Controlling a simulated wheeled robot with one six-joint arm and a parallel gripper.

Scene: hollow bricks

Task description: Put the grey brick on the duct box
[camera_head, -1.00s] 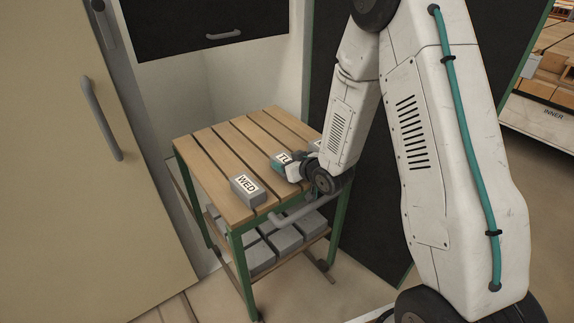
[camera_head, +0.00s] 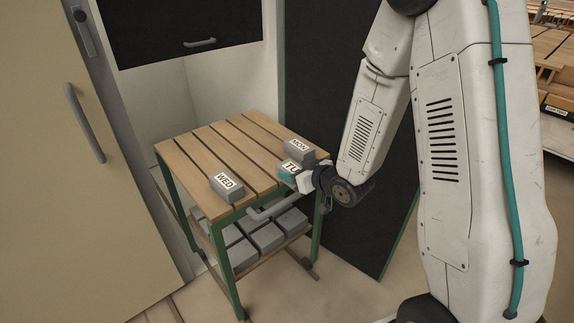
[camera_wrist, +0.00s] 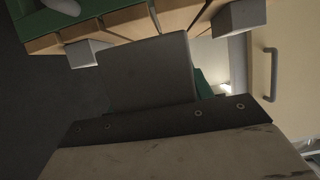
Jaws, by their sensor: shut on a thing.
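My gripper (camera_head: 297,176) is shut on a grey brick (camera_head: 288,169) with a partly covered label starting "TU". It is held by the table's right edge; any gap beneath it is hard to tell. In the wrist view the held brick (camera_wrist: 150,72) fills the middle, with the gripper's fingers hidden. A grey brick labelled "WED" (camera_head: 227,187) lies at the table's front left corner, and one labelled "MON" (camera_head: 299,149) lies just behind the held brick. I cannot make out a duct box.
The slatted wooden table (camera_head: 205,148) has green legs and free room at its back and left. Several grey bricks (camera_head: 268,236) lie on its lower shelf. A beige door (camera_head: 60,200) stands to the left and a dark panel (camera_head: 345,225) to the right.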

